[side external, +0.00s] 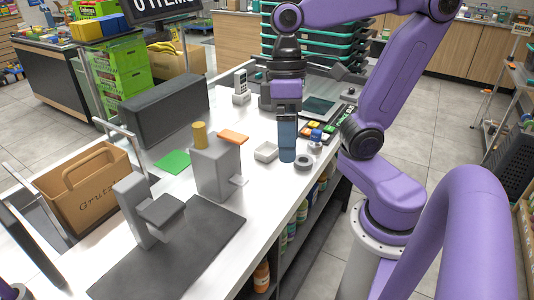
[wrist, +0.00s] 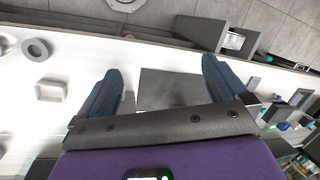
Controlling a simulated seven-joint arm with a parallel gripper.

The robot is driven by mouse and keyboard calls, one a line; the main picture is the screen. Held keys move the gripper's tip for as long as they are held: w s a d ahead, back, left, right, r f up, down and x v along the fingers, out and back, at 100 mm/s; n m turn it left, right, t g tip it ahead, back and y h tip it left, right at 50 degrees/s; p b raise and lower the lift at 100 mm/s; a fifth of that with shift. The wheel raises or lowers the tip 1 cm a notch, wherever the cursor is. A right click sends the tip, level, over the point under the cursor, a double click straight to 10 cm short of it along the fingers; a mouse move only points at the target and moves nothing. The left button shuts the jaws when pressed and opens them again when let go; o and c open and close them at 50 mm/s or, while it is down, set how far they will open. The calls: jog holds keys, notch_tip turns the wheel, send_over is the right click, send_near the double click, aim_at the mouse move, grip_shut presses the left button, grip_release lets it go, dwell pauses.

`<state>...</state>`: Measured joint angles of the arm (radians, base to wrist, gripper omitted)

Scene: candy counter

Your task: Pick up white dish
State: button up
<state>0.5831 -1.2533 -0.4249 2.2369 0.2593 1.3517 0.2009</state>
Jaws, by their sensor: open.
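The white dish (side external: 266,152) is a small, square, shallow dish that looks empty. It sits on the white counter just left of my gripper (side external: 287,157) in the side view. In the wrist view the dish (wrist: 50,91) lies at the left, outside my left finger. My gripper points down, and its two blue fingers are spread apart with nothing between them (wrist: 160,70). In the side view the fingers overlap into one shape, and their height above the counter is hard to tell.
A grey ring (side external: 303,163) lies on the counter beside my fingers. A grey box-shaped unit (side external: 215,168) with a yellow cylinder (side external: 199,135) and an orange piece (side external: 233,136) stands left of the dish. Small coloured items (side external: 316,137) are at the right. A green sheet (side external: 173,161) lies farther left.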

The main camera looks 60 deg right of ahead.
jog(key=w+d+m+t+y, duration=0.1)
jog(key=w+m+t+y, duration=0.1)
jog(key=w+m, duration=0.3)
jog(key=w+d+m+t+y, duration=0.2)
jog(key=w+m, duration=0.4)
jog(key=m, duration=0.4)
jog(key=w+d+m+t+y, duration=0.1)
jog(key=w+m+t+y, duration=0.1)
jog(key=w+m, duration=0.3)
jog(key=shift+w+d+r+m+t, duration=0.1)
jog(key=shift+w+d+m+t, duration=0.2)
jog(key=shift+m, duration=0.4)
jog(key=shift+w+a+r+m+t, duration=0.1)
jog(key=shift+m+t, duration=0.3)
jog(key=shift+m, duration=0.3)
jog(key=s+d+r+m+t+h, duration=0.15)
jog(key=d+m+t+h, duration=0.3)
jog(key=d+m, duration=0.45)
jog(key=s+d+m+t+h, duration=0.2)
jog(key=d+m+t+h, duration=0.25)
jog(key=d+m, duration=0.45)
jog(key=g, duration=0.1)
send_near(260, 146)
jog(key=shift+w+m, duration=0.35)
jog(key=shift+m, duration=0.05)
jog(key=shift+w+f, duration=0.2)
jog(key=shift+f, duration=0.15)
jog(key=shift+x, duration=3.55)
jog(key=shift+d, duration=0.1)
